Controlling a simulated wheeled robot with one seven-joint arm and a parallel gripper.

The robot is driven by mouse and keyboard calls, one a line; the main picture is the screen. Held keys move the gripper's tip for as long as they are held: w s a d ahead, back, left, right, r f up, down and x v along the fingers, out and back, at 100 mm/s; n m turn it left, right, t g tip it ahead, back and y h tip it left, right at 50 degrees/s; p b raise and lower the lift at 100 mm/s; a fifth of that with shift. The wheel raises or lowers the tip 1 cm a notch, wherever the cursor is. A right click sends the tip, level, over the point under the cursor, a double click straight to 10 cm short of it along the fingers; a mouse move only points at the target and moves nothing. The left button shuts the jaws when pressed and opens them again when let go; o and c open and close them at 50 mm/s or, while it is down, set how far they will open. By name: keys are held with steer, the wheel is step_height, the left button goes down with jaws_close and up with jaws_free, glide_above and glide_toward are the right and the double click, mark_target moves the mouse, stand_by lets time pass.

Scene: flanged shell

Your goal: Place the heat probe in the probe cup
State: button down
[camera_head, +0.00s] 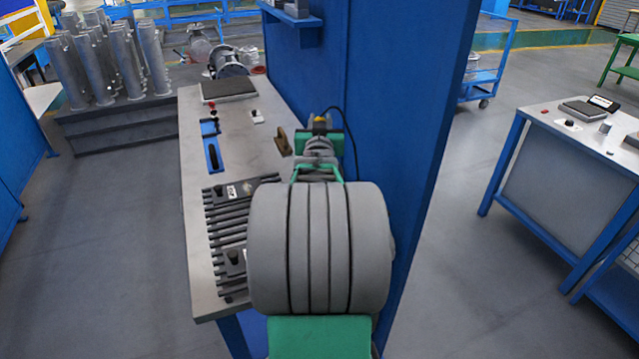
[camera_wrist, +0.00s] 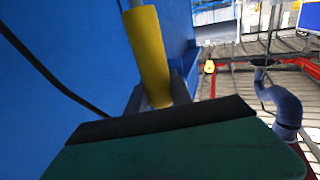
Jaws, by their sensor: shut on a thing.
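The heat probe shows in the wrist view as a yellow handle (camera_wrist: 149,45) with a thin grey part at its top. My gripper (camera_wrist: 158,92) is shut on the handle, a dark finger on each side. In the head view my gripper (camera_head: 320,132) is at the right edge of the grey workbench, close to the blue wall panel, and a bit of yellow shows at it. A black cable loops beside it. I cannot clearly make out the probe cup; a small brown upright piece (camera_head: 283,142) stands on the bench just left of my gripper. The probe's tip is not clear.
The workbench (camera_head: 190,203) holds a blue slotted holder (camera_head: 211,147), a dark flat pad (camera_head: 229,88) and a black ribbed rack (camera_head: 228,222). The tall blue panel (camera_head: 405,100) closes off the right side. Bare bench top lies between holder and brown piece.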

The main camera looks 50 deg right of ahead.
step_height(320, 180, down, 9)
steer(key=shift+r+p, duration=0.2)
steer(key=shift+p, duration=0.15)
steer(key=shift+a+f, duration=0.1)
steer(key=shift+f, duration=0.05)
steer(key=shift+w+f+b, duration=0.1)
steer(key=shift+b, duration=0.2)
steer(key=c, duration=1.1)
jaws_free()
steer(key=shift+c, duration=0.2)
